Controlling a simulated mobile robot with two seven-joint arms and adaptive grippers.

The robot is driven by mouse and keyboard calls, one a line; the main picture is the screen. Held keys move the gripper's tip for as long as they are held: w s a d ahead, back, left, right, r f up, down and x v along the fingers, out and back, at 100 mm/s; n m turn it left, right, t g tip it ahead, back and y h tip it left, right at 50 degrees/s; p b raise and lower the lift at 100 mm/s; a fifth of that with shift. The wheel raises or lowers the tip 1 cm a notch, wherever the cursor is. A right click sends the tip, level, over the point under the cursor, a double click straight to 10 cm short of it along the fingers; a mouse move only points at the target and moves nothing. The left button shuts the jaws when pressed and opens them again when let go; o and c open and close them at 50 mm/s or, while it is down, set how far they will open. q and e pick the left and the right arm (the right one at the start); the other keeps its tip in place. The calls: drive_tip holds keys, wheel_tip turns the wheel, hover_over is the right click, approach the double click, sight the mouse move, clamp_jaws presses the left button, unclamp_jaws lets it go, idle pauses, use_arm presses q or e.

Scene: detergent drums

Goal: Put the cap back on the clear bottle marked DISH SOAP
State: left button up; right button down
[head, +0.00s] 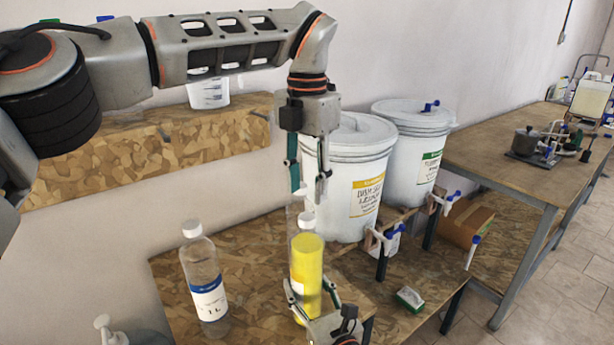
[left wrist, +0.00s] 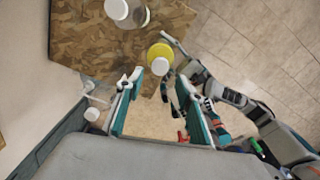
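A clear bottle (head: 306,272) with yellow contents stands upright near the table's front; its wording is not readable. It also shows from above in the left wrist view (left wrist: 158,52). A white cap (head: 306,220) shows at its top; I cannot tell whether it is seated. My left gripper (head: 309,190) points down, open, just above the cap. In the left wrist view the cap (left wrist: 160,67) lies between its fingertips, with gaps on both sides. My right gripper (head: 308,287) has its fingers either side of the bottle's lower body; whether they press on it is unclear.
A second clear bottle (head: 205,275) with a white cap and blue label stands left on the table (head: 255,240). Two white drums (head: 352,165) (head: 415,130) with taps stand behind at right. A green-and-white sponge (head: 410,299) lies at front right. A wall shelf (head: 160,150) is behind my left arm.

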sight(307, 217)
use_arm(q)
drive_tip(key=n, duration=0.2)
drive_tip(key=r+n, duration=0.1)
drive_tip(key=n, duration=0.3)
drive_tip(key=shift+r, duration=0.35)
drive_tip(key=shift+f, duration=4)
clamp_jaws()
drive_tip(key=shift+o, duration=0.7)
unclamp_jaws()
drive_tip(key=shift+r, duration=0.1)
